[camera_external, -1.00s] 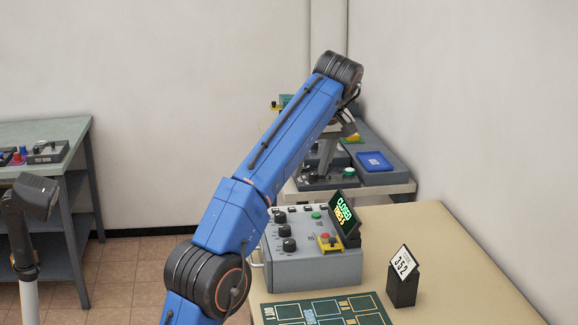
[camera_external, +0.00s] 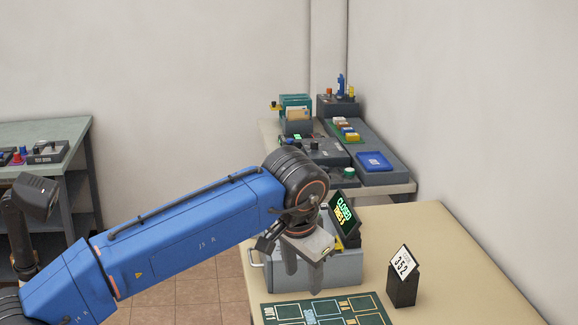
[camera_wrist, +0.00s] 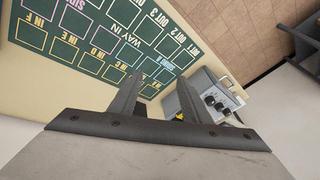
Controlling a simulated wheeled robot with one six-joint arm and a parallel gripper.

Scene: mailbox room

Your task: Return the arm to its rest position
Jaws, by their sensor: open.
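My blue arm reaches in from the lower left in the external view, with its wrist bent down at its right end. My gripper (camera_external: 304,274) is open and empty, pointing down in front of the grey control box (camera_external: 335,268) on the beige table (camera_external: 455,265). From this view I cannot tell how far it is from the box. In the wrist view the two fingers of my gripper (camera_wrist: 156,98) stand apart with nothing between them. The control box (camera_wrist: 215,100) shows beyond the right finger, its dark knobs in sight.
A green board with printed boxes (camera_external: 325,311) lies on the table's front part. A black stand with a white card (camera_external: 402,288) is right of it. A lit sign (camera_external: 343,213) stands at the control box. A back bench (camera_external: 398,186) holds a blue tray (camera_external: 374,161).

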